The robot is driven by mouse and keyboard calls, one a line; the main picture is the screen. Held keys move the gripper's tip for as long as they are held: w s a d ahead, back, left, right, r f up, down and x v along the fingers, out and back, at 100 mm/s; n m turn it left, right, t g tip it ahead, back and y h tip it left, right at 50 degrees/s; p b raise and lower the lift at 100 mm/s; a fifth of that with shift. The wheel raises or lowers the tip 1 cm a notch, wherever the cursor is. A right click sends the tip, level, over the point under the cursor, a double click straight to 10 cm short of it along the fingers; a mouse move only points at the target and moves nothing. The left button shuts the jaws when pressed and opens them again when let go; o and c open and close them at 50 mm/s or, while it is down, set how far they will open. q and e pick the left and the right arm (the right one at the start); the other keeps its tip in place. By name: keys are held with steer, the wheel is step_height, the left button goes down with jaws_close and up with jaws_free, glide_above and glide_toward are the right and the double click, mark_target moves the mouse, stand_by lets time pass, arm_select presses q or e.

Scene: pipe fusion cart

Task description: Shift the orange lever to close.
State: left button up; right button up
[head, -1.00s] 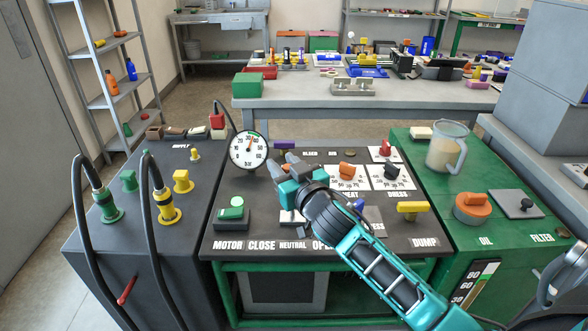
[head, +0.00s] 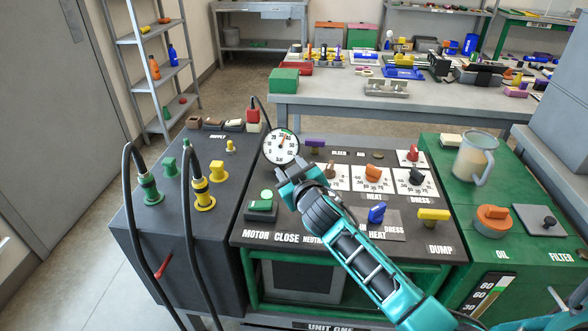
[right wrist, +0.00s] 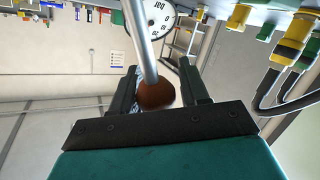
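The orange lever shows in the right wrist view as a brownish-orange ball knob (right wrist: 157,95) on a grey metal rod (right wrist: 142,45). The knob sits between the two fingers of my right gripper (right wrist: 160,85), close to the left finger, with a narrow gap to the right one. In the head view my right gripper (head: 288,181) is above the CLOSE side of the panel and hides the lever. The CLOSE label (head: 290,238) is visible; NEUTRAL is partly covered and OPEN is hidden by my arm. My left gripper is not seen.
A dial gauge (head: 281,146) stands just behind my right gripper. A green button (head: 265,197), a blue lever (head: 377,213) and a yellow handle (head: 433,215) are on the same panel.

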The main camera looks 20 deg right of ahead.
steer(key=shift+o, duration=1.3)
steer(key=v, duration=1.3)
steer(key=shift+p, duration=0.3)
steer(key=shift+d, duration=0.1)
steer(key=s+a+f+g+y, duration=0.2)
steer(key=s+a+f, duration=0.1)
steer(key=s+f, duration=0.4)
steer(key=s+a+f+g+y, duration=0.2)
steer(key=s+a+f, duration=0.1)
steer(key=s+f, duration=0.5)
step_height(320, 180, down, 3)
steer(key=shift+s+f+m+g, duration=0.25)
steer(key=shift+m+g, duration=0.15)
steer(key=shift+c, duration=0.3)
